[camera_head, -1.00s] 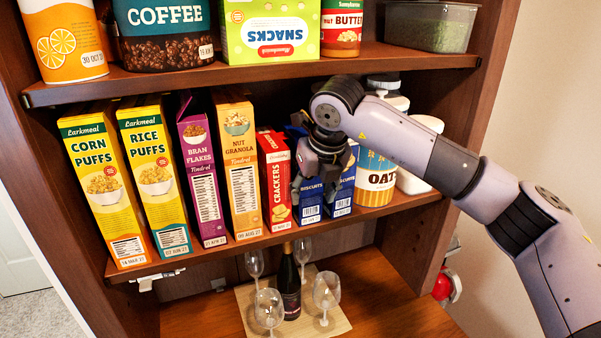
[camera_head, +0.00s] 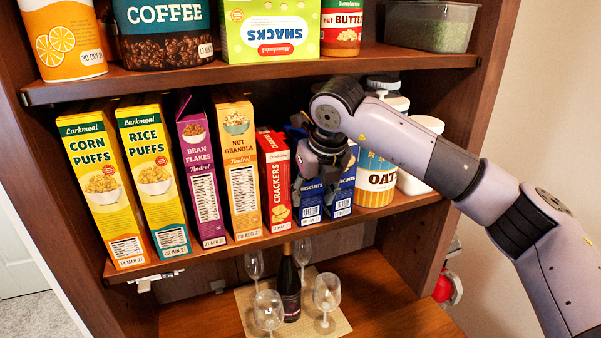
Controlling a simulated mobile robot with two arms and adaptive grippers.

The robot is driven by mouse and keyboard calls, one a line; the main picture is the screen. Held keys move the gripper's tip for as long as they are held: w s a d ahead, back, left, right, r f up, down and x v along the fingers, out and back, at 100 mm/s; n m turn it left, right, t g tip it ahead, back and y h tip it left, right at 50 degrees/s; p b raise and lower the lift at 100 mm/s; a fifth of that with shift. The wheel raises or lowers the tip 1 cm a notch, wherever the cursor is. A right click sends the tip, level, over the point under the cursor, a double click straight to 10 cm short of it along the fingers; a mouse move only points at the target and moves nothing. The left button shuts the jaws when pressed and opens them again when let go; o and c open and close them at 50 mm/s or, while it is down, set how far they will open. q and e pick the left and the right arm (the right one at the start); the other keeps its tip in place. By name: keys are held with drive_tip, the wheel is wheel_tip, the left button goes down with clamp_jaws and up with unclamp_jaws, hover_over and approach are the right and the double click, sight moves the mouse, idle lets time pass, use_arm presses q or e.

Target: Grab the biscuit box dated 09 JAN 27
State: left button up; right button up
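Two blue biscuit boxes stand side by side on the middle shelf, the left one (camera_head: 309,212) and the right one (camera_head: 343,200). Small date labels are at their bottom front edges. The left one seems to end in JAN 27, but its day is too small to read surely; the right one's date is unclear. My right gripper (camera_head: 315,190) is at the left biscuit box, pointing down, with its fingers apart on either side of that box's front. It hides the upper part of this box. Whether the fingers press on the box cannot be seen. My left gripper is not in view.
A red crackers box (camera_head: 275,185) stands close on the left, with a nut granola box (camera_head: 240,170) beyond it. An oats container (camera_head: 375,180) is on the right. The upper shelf (camera_head: 270,70) is above. Wine glasses and a bottle (camera_head: 289,285) stand below.

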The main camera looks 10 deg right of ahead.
drive_tip(key=c, duration=0.6)
drive_tip(key=shift+c, duration=0.6)
drive_tip(key=shift+r, duration=0.1)
